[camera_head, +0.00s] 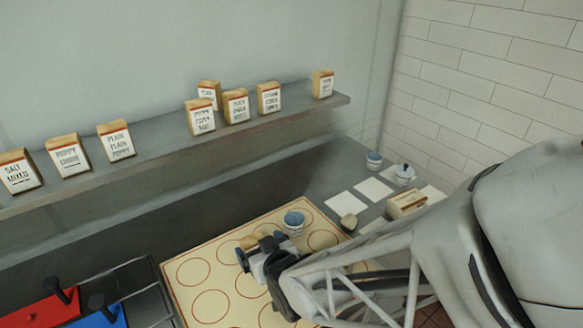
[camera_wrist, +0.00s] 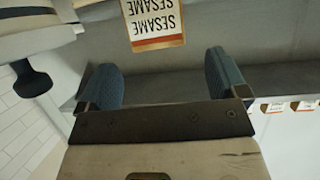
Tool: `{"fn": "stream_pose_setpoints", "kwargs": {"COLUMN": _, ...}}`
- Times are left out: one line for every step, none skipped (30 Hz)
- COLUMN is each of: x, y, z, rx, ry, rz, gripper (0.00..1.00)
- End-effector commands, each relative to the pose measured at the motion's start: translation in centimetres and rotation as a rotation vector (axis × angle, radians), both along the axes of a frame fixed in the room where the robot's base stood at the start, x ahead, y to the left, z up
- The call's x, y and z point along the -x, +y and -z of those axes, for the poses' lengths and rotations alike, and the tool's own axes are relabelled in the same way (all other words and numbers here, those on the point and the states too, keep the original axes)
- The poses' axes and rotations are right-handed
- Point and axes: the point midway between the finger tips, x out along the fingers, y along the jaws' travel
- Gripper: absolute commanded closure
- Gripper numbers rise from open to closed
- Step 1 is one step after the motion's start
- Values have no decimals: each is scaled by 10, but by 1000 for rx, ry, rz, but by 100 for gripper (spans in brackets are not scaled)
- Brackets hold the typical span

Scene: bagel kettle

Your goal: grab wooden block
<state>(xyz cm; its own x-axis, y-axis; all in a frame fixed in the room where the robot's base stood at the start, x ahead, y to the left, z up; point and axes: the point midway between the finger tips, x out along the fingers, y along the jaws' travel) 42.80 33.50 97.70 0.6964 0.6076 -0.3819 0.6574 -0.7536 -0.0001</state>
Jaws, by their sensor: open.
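Another wooden block (camera_head: 407,203) lies on the counter at right. My gripper (camera_head: 261,250) is over the cream board, its blue fingers apart. A tan piece (camera_head: 250,241) shows just behind it, partly hidden. In the wrist view my gripper (camera_wrist: 163,80) is open and empty. A block labelled "SESAME" (camera_wrist: 155,22), upside down and cut off by the top edge, shows beyond the gap between the fingers.
Red (camera_head: 45,312) and blue (camera_head: 95,318) panels with dark knobs are at lower left. The shelf (camera_head: 160,151) overhangs the counter.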

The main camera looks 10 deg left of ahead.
Motion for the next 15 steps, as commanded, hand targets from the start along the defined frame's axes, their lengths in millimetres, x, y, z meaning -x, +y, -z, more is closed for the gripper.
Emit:
{"fn": "stream_pose_setpoints", "kwargs": {"x": -3, "y": 2, "z": 3, "rx": 1, "ry": 2, "rz": 0, "gripper": 8}}
{"fn": "stream_pose_setpoints", "kwargs": {"x": -5, "y": 4, "z": 4, "rx": 2, "ry": 2, "rz": 0, "gripper": 8}}
{"fn": "stream_pose_setpoints", "kwargs": {"x": -8, "y": 6, "z": 5, "rx": 1, "ry": 2, "rz": 0, "gripper": 8}}
{"fn": "stream_pose_setpoints", "kwargs": {"x": -10, "y": 7, "z": 6, "rx": 1, "ry": 2, "rz": 0, "gripper": 8}}
{"fn": "stream_pose_setpoints", "kwargs": {"x": -12, "y": 9, "z": 7, "rx": 1, "ry": 2, "rz": 0, "gripper": 8}}
{"fn": "stream_pose_setpoints", "kwargs": {"x": -15, "y": 11, "z": 8, "rx": 2, "ry": 2, "rz": 0, "gripper": 8}}
{"fn": "stream_pose_setpoints", "kwargs": {"x": -16, "y": 12, "z": 10, "rx": 2, "ry": 2, "rz": 0, "gripper": 8}}
{"fn": "stream_pose_setpoints", "kwargs": {"x": -18, "y": 14, "z": 10, "rx": 2, "ry": 2, "rz": 0, "gripper": 8}}
{"fn": "stream_pose_setpoints", "kwargs": {"x": -20, "y": 16, "z": 11, "rx": 1, "ry": 2, "rz": 0, "gripper": 8}}
{"fn": "stream_pose_setpoints", "kwargs": {"x": -21, "y": 17, "z": 12, "rx": 1, "ry": 1, "rz": 0, "gripper": 8}}
{"fn": "stream_pose_setpoints", "kwargs": {"x": -23, "y": 18, "z": 12, "rx": 1, "ry": 1, "rz": 0, "gripper": 8}}
{"fn": "stream_pose_setpoints", "kwargs": {"x": -24, "y": 19, "z": 13, "rx": 1, "ry": 1, "rz": 0, "gripper": 8}}
{"fn": "stream_pose_setpoints", "kwargs": {"x": -25, "y": 20, "z": 14, "rx": 1, "ry": 1, "rz": 0, "gripper": 8}}
{"fn": "stream_pose_setpoints", "kwargs": {"x": -26, "y": 21, "z": 14, "rx": 1, "ry": 1, "rz": 0, "gripper": 8}}
{"fn": "stream_pose_setpoints", "kwargs": {"x": -26, "y": 21, "z": 15, "rx": 1, "ry": 1, "rz": 0, "gripper": 8}}
